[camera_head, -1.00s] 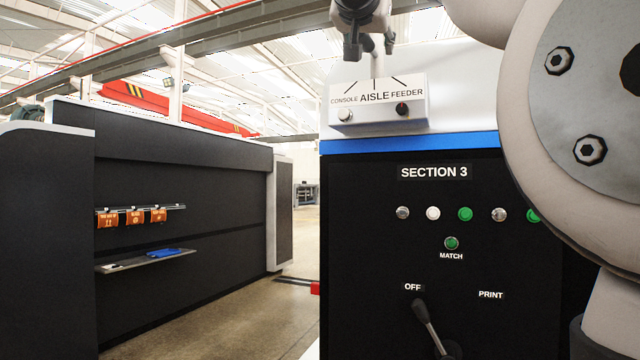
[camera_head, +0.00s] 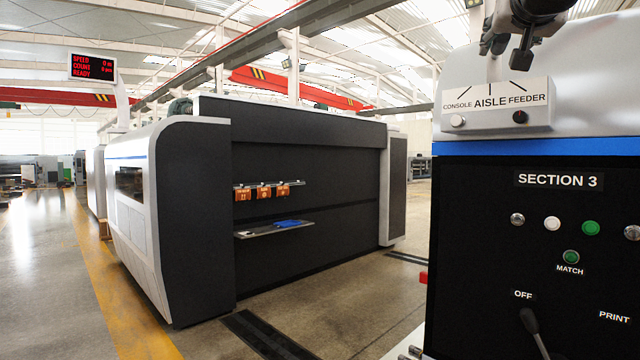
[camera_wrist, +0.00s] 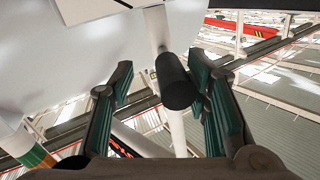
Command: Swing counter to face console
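A white post (camera_head: 495,70) rises behind a small box (camera_head: 497,108) marked CONSOLE, AISLE and FEEDER, on top of the SECTION 3 panel (camera_head: 540,250). My gripper (camera_head: 506,47) is above the box at the top right of the head view. In the wrist view, my gripper (camera_wrist: 167,92) has its green-padded fingers apart, with a black cylindrical grip (camera_wrist: 178,82) between them. Gaps show beside the grip; contact is unclear. A dark strip with red marks (camera_wrist: 128,140) shows below, possibly a display edge. A lit counter display (camera_head: 93,67) reading SPEED, COUNT, READY stands far left on a pole.
The panel has a lever (camera_head: 532,328) between OFF and PRINT, and several round buttons. A dark machine (camera_head: 310,190) with a small shelf (camera_head: 275,230) stands at centre. Open floor (camera_head: 130,290) lies to the left; an aisle separates the machine from the panel.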

